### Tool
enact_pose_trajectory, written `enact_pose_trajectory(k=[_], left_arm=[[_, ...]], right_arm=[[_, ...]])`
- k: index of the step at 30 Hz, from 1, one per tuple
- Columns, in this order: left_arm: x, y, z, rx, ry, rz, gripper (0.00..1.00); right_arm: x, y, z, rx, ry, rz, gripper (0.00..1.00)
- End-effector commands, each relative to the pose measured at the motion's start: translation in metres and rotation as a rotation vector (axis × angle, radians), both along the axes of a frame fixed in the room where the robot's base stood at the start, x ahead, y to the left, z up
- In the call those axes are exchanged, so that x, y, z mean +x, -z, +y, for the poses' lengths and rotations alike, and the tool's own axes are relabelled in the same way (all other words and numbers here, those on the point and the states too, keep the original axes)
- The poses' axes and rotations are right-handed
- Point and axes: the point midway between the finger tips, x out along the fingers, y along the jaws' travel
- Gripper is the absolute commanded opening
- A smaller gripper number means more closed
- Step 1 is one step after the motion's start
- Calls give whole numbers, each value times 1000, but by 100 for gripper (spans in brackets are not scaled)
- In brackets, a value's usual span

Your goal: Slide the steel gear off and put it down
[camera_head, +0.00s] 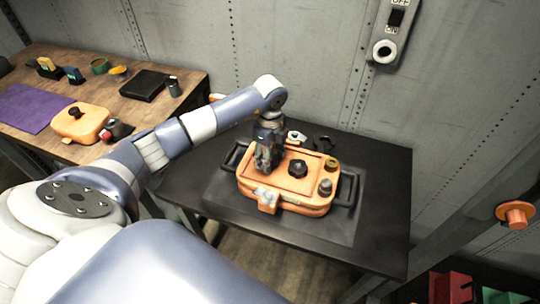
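An orange case (290,205) with dark side handles lies on a mat on the black table. On its lid are a dark hexagonal knob or gear (298,168), a yellowish ring (331,163) and a grey round piece on a post (325,187). A silvery piece (263,194) sits at the front edge. I cannot tell which of these is the steel gear. My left gripper (266,165) points down at the left part of the lid, left of the dark piece. Its fingertips are too small and dark to tell their opening or contact. My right gripper is not in view.
A pale metallic item (296,136) and dark pieces (323,143) lie behind the case. A wooden bench (50,144) at left holds a second orange case (80,124), a purple cloth and a black box. The black table (385,220) is bare at right.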

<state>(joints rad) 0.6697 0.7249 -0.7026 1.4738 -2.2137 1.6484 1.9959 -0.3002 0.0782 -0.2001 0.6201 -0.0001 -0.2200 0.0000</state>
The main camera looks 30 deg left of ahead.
Motion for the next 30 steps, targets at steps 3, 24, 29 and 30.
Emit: enact_pose_trajectory(k=[3, 24, 29, 30], left_arm=[[0, -1, 0, 0, 0, -1, 44], [0, -18, 0, 0, 0, -1, 0], [0, -26, 0, 0, 0, -1, 0], [0, -28, 0, 0, 0, -1, 0]], right_arm=[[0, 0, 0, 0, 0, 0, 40], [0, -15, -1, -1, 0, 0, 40], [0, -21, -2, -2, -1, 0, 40], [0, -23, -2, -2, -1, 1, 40]])
